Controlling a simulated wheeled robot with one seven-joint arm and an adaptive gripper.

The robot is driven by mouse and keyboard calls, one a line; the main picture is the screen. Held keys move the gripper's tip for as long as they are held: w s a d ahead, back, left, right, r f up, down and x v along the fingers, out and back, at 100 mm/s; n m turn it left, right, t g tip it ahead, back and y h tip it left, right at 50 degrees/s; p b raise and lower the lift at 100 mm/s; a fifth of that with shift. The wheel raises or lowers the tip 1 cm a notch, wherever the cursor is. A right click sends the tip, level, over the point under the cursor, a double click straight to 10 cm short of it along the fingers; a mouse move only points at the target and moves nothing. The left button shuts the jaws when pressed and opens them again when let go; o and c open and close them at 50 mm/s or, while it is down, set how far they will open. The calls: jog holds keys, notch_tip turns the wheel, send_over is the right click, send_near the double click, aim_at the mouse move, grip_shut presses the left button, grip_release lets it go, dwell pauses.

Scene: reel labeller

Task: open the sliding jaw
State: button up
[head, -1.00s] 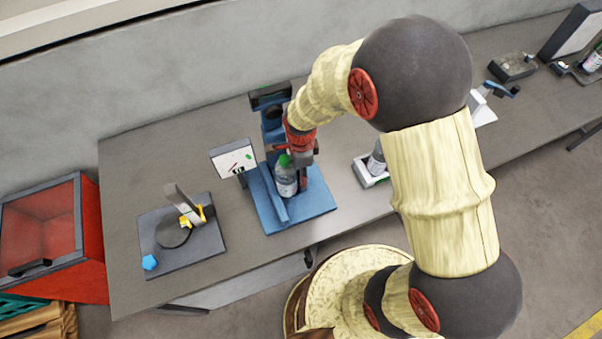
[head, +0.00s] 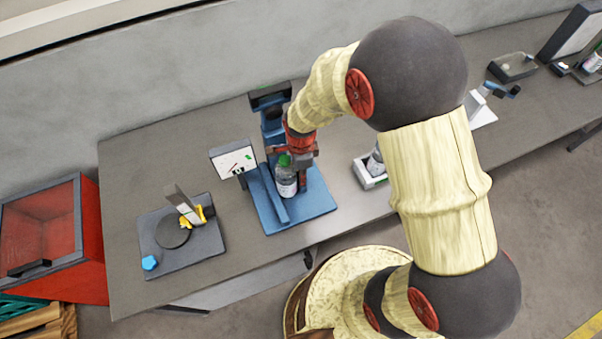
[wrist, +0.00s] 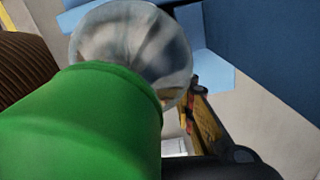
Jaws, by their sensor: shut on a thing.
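The blue labeller fixture (head: 315,202) stands on the bench, with a clear bottle (head: 286,188) upright on it. The bottle has a green cap (head: 284,160). My gripper (head: 301,170) is down at the bottle's right rear, close to the cap. It is shut, seemingly on the sliding jaw, but the grip is hidden and I cannot make out the jaw's outline. In the wrist view, the green cap (wrist: 80,125) fills the lower left and the clear bottle (wrist: 135,45) extends behind it.
A white dial panel (head: 234,160) stands left of the fixture. A grey plate with a round disc (head: 172,232) lies farther left. A low blue block (head: 270,198) borders the bottle's left side.

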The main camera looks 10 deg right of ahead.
grip_shut()
jog(key=d, duration=0.3)
jog(key=shift+w+d, duration=0.1)
jog(key=shift+w, duration=0.25)
jog(key=o, duration=0.9)
grip_release()
jog(key=shift+d, duration=0.1)
jog(key=shift+r, duration=0.1)
notch_tip(320, 180, up, 12)
jog(key=shift+f, duration=0.1)
